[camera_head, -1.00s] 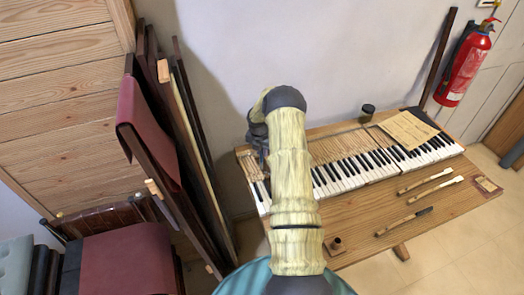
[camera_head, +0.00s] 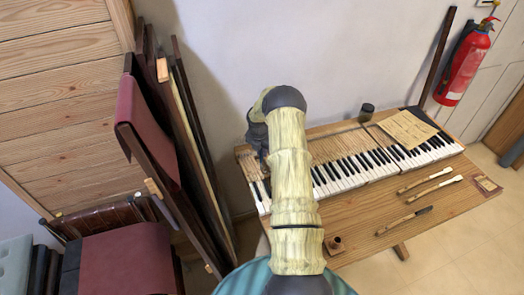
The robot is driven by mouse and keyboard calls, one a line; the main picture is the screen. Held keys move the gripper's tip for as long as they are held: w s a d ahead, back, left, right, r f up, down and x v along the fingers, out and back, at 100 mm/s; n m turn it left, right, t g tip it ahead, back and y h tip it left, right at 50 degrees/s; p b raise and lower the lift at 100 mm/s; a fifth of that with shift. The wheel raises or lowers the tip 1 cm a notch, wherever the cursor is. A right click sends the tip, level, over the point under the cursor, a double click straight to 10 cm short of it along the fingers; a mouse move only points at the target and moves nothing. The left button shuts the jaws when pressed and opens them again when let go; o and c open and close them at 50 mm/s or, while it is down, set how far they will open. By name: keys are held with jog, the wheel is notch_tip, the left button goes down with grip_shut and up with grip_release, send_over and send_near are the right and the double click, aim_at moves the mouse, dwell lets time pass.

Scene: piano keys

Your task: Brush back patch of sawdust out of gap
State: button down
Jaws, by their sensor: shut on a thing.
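The piano keyboard (camera_head: 345,177) lies along the bench, with white and black keys. A gap in the keys shows at its left end, partly behind my arm. My gripper (camera_head: 262,152) is a dark shape left of my pale arm, over the keyboard's left end. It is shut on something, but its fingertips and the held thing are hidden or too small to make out. I cannot tell whether it touches the keys. The sawdust patches cannot be made out from here.
The wooden bench (camera_head: 455,215) carries several loose tools (camera_head: 403,221) at the front right, a dark jar (camera_head: 367,112) behind the keys and a small wooden pot (camera_head: 335,244) at the front. Leaning boards (camera_head: 165,150) stand left. A fire extinguisher (camera_head: 464,68) hangs right.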

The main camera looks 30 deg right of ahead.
jog(key=shift+w+f, duration=0.1)
jog(key=shift+f, duration=0.3)
dwell(0.4)
jog(key=shift+w+b, duration=0.1)
jog(key=shift+b, duration=0.3)
jog(key=shift+w+d+r+b, duration=0.1)
jog(key=shift+w+d+b, duration=0.15)
jog(key=shift+w, duration=0.2)
jog(key=shift+w+d+b, duration=0.1)
jog(key=shift+w+b, duration=0.15)
jog(key=shift+w, duration=0.2)
jog(key=shift+w, duration=0.15)
jog(key=shift+w+d+b, duration=0.25)
jog(key=shift+w+b, duration=0.55)
jog(key=shift+w, duration=0.2)
jog(key=shift+s, duration=0.1)
